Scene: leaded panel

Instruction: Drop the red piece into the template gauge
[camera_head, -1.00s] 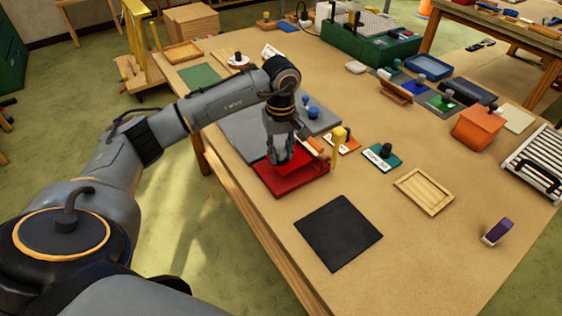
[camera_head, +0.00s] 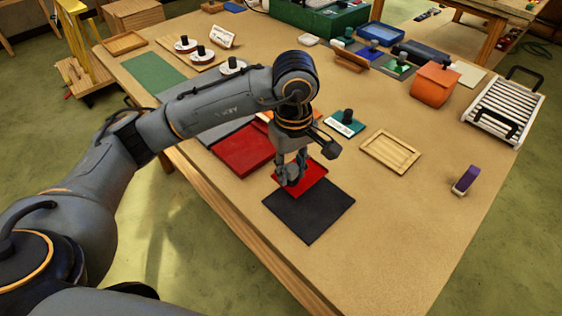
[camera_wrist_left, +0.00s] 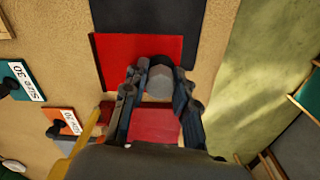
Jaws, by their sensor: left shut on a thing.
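The red piece (camera_head: 308,177) is a flat red plate. My left gripper (camera_head: 290,182) is shut on its grey knob, and the plate looks about level. In the left wrist view, the red piece (camera_wrist_left: 120,58) spreads out beyond my fingers (camera_wrist_left: 157,88), and the round knob shows between them. In the head view, the piece overlaps the far corner of a black square mat (camera_head: 308,212); its height above it is hard to tell. A pale wooden frame with a recessed middle (camera_head: 390,152), possibly the template gauge, lies to the right, apart from the gripper. My right gripper is out of view.
A red tray or slab (camera_head: 242,150) lies left of my gripper. A teal knobbed piece with a label (camera_head: 345,123) stands behind it. An orange bin (camera_head: 435,84), a slatted rack (camera_head: 503,108) and a purple object (camera_head: 466,180) are to the right. The front right tabletop is clear.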

